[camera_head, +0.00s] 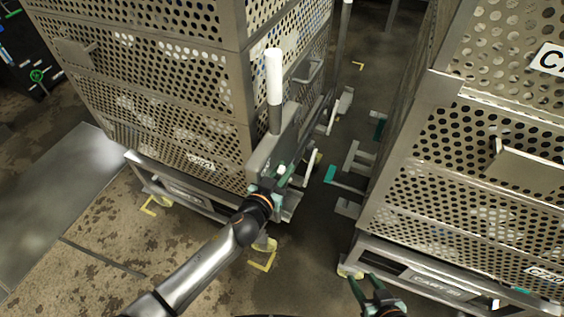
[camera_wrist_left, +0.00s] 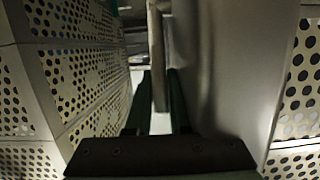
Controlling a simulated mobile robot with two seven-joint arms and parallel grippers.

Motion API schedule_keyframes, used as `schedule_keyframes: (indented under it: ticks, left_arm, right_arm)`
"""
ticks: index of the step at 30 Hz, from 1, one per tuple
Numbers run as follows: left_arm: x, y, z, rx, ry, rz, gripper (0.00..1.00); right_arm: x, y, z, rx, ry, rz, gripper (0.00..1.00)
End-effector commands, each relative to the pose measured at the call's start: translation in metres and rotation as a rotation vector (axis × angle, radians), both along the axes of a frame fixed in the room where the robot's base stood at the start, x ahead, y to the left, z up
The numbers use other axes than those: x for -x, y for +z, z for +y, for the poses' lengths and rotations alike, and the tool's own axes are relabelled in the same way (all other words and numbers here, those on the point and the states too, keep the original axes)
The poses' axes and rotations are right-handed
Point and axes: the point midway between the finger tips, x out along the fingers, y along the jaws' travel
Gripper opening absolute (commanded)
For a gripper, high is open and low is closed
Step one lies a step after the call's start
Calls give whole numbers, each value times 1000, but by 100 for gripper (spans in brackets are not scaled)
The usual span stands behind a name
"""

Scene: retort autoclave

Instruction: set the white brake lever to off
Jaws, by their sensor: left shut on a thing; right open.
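An upright lever with a white grip (camera_head: 274,76) and a dark grey shaft stands at the corner of the left perforated cart, above a grey side panel (camera_head: 262,158); I take it for the white brake lever. My left gripper (camera_head: 279,176) is low beside this panel, below the grip. In the left wrist view its dark fingers (camera_wrist_left: 158,108) are shut on a thin pale grey bar (camera_wrist_left: 158,65). I cannot tell whether this bar belongs to the lever. My right gripper (camera_head: 367,289) is open and empty at the bottom, by the right cart.
The left perforated cart (camera_head: 160,75) and the right perforated cart (camera_head: 480,150) flank a narrow aisle (camera_head: 335,215). Teal-tipped metal parts (camera_head: 345,178) stick into it. A grey metal plate (camera_head: 75,190) lies on the floor at the left.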

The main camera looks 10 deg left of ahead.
Motion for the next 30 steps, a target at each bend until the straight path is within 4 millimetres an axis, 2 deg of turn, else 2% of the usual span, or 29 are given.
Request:
schedule_keyframes:
  ticks: [1, 5, 16, 21, 30]
  left_arm:
    - [-3, 10, 0, -5, 1, 15, 0]
    - [-7, 12, -2, -20, 1, 60, 0]
    - [-19, 13, -7, -62, -1, 196, 0]
    - [-21, 9, -7, -74, -1, 229, 0]
    - [-20, 7, -7, -75, -1, 233, 0]
  right_arm:
    - [5, 11, -3, 2, -6, 9, 50]
    - [14, 24, -4, 2, -11, 25, 50]
    - [11, 77, -3, -1, -12, 18, 50]
    - [10, 85, -2, -1, -11, 15, 50]
    - [10, 84, -2, -2, -10, 15, 50]
